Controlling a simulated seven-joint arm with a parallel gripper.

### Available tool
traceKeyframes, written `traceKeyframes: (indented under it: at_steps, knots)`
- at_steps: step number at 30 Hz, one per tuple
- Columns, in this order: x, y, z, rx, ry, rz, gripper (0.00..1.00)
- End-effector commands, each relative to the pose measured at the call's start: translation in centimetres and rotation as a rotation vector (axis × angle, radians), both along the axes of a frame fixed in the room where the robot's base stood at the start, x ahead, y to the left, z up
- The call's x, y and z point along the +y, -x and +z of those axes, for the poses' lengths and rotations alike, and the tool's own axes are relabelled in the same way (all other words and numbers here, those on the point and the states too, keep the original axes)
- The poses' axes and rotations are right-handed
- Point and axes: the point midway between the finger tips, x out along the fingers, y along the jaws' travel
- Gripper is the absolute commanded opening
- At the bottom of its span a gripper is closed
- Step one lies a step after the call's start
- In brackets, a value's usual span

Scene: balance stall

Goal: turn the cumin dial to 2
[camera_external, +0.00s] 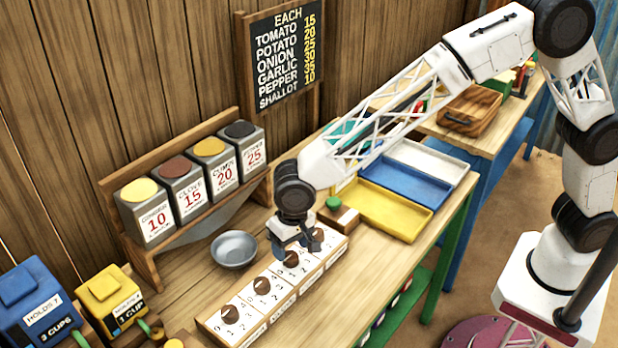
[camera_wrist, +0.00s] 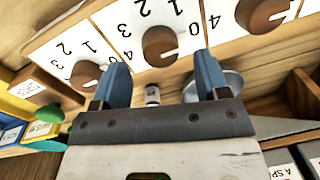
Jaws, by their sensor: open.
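A row of brown round dials stands on a white numbered panel (camera_external: 245,304) along the bench's front. Their small name labels are not legible, so I cannot confirm which is cumin. The third dial from the left (camera_external: 291,259) lies just below my gripper (camera_external: 291,246). In the wrist view my gripper (camera_wrist: 161,72) is open, its blue fingers on either side of that dial (camera_wrist: 160,46); I see no contact. One neighbouring dial (camera_wrist: 86,75) is at left, another (camera_wrist: 262,13) at upper right. The dial's pointer setting is not clear. The third bin, apparently cumin (camera_external: 224,170), is marked 20.
A grey metal bowl (camera_external: 234,250) sits left of my gripper, under the spice bins. A green button (camera_external: 333,202) on a wooden block stands beyond the panel, near a yellow tray (camera_external: 388,212). Blue (camera_external: 33,300) and yellow (camera_external: 110,300) boxes stand at lower left.

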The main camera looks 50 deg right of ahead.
Motion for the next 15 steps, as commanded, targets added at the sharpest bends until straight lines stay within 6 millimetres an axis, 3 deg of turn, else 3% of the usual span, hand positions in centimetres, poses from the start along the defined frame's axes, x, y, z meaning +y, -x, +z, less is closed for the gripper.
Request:
traceKeyframes:
  at_steps: [6,15]
  knots:
    - [0.2,0.0,-2.2,0.0,0.0,0.0,0.68]
    - [0.3,-0.1,-3.0,-0.001,-0.001,0.0,0.68]
